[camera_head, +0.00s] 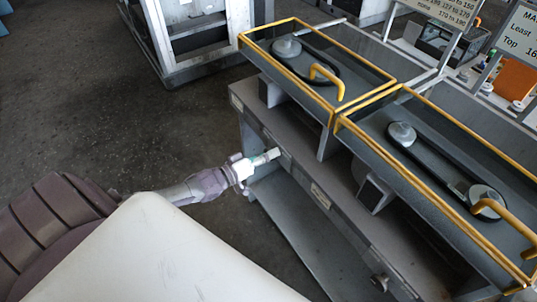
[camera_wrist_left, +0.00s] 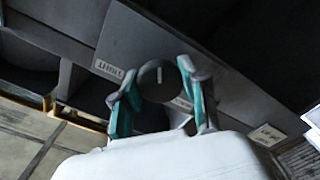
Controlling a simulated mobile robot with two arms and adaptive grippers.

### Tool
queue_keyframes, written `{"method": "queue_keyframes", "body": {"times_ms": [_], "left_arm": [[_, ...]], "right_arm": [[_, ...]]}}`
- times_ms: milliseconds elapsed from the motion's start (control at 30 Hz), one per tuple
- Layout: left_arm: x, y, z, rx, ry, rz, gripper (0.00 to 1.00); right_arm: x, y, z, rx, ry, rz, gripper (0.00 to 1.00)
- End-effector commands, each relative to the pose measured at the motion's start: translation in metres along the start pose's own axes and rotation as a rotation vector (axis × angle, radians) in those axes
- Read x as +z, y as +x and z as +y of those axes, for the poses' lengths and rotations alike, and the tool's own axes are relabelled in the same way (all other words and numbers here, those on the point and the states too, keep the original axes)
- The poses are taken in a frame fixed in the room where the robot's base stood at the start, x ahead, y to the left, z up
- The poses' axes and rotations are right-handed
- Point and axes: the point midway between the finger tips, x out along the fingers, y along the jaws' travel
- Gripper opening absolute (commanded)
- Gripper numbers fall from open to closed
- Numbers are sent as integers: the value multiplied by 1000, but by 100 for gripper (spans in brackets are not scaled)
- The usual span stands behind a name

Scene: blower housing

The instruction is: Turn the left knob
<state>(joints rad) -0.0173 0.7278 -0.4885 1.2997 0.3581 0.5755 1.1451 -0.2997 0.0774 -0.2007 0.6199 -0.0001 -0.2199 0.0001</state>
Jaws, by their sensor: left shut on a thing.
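The left knob (camera_wrist_left: 160,80) is dark and round, with a white line across its face that stands nearly upright in the left wrist view. It sits on the grey front panel of the housing. My left gripper (camera_wrist_left: 157,95) has one teal finger on each side of it and is shut on it. In the head view my left gripper (camera_head: 268,157) reaches the front panel from the left and mostly hides this knob. Another knob (camera_head: 380,282) is on the same panel, lower right, untouched. My right gripper does not show.
Two yellow-edged covers with yellow handles (camera_head: 327,80) stand above the panel, over belts and pulleys (camera_head: 403,135). A small label plate (camera_wrist_left: 109,69) is beside the left knob. Signs (camera_head: 522,38) stand at the top right. The floor (camera_head: 90,110) at left is clear.

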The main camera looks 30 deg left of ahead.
Motion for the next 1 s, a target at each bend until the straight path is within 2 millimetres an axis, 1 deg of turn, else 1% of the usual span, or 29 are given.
{"method": "queue_keyframes", "body": {"times_ms": [100, 300, 533, 867, 900, 967, 1000], "left_arm": [[0, 0, 0, 0, -63, 0, 8], [0, 0, 0, 0, -134, 0, 8], [0, 0, 0, -1, -165, 0, 8], [0, 0, 0, -1, -165, 0, 8], [0, 0, 0, -1, -165, 0, 45], [0, 0, 0, -1, -165, 0, 55], [0, 0, 0, -1, -165, 0, 62]], "right_arm": [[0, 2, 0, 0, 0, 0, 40], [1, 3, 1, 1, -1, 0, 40], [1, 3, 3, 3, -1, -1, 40], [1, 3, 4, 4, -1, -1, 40], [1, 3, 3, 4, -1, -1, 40], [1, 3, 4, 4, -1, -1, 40], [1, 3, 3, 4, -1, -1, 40]]}}
